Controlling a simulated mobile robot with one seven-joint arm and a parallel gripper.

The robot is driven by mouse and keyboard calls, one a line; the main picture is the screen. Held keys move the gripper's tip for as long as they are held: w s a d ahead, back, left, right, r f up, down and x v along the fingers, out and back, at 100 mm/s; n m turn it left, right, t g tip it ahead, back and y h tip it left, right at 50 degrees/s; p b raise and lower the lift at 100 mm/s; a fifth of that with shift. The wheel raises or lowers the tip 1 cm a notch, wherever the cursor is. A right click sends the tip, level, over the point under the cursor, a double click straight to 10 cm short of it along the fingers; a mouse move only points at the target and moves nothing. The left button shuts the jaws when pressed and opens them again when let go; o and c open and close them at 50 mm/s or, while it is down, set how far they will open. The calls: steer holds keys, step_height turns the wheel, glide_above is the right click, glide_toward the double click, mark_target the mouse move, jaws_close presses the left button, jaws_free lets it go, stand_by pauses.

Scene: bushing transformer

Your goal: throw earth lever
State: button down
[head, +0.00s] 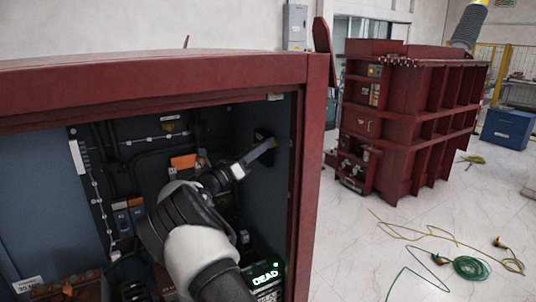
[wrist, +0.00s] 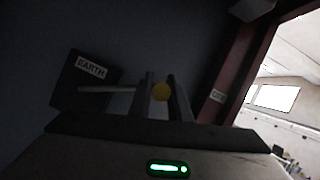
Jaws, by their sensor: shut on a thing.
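The plate carries a white EARTH label (wrist: 90,66). My gripper (wrist: 162,84) is shut on the lever, with one finger on each side of the yellow end. In the head view my gripper (head: 250,161) reaches into the red cabinet to a dark mount (head: 266,136) on its right inner wall. My arm and gripper hide much of the lever there.
The red cabinet frame (head: 314,110) edges the opening on the right and above. Inside are cables, an orange part (head: 184,161) and a green DEAD display (head: 266,275). Outside, a red transformer (head: 410,125) stands behind, with a green cable coil (head: 470,268) on the floor.

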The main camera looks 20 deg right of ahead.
steer(key=shift+w+a+r+p, duration=0.1)
steer(key=shift+w+r+p, duration=0.1)
steer(key=shift+w+r, duration=0.35)
steer(key=shift+w+a+r+p, duration=0.1)
steer(key=shift+w+r+p, duration=0.15)
steer(key=shift+r, duration=0.55)
steer(key=c, duration=1.6)
jaws_free()
steer(key=shift+w+f, duration=0.1)
steer(key=shift+c, duration=0.2)
steer(key=b+v, duration=0.3)
steer(key=v, duration=1.4)
steer(key=shift+a, duration=0.15)
